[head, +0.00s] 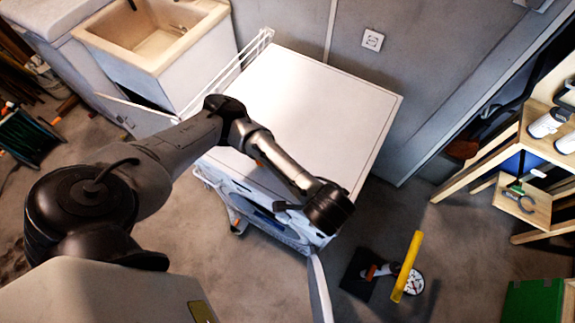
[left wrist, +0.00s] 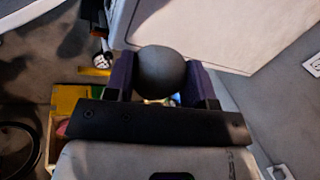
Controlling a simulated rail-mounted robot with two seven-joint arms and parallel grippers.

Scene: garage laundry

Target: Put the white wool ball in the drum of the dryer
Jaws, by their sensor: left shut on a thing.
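The wool ball (left wrist: 160,72) sits between the two dark fingers of my left gripper (left wrist: 163,80) in the left wrist view. It looks dark grey there, in shade. The gripper is shut on it. In the head view my left arm reaches over the white-topped dryer (head: 310,105), and its wrist hangs at the machine's front edge. The fingers and ball are hidden below the wrist in that view. A pale panel (head: 320,290), seen nearly edge-on, juts out from the dryer's front and looks like its open door. The drum's inside is hidden. My right gripper is not in view.
A utility sink (head: 150,35) and a white drying rack (head: 225,75) stand left of the dryer. A yellow-handled object (head: 407,267) lies on the floor to the right. A wooden shelf (head: 540,140) and a green box (head: 535,302) stand at the far right.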

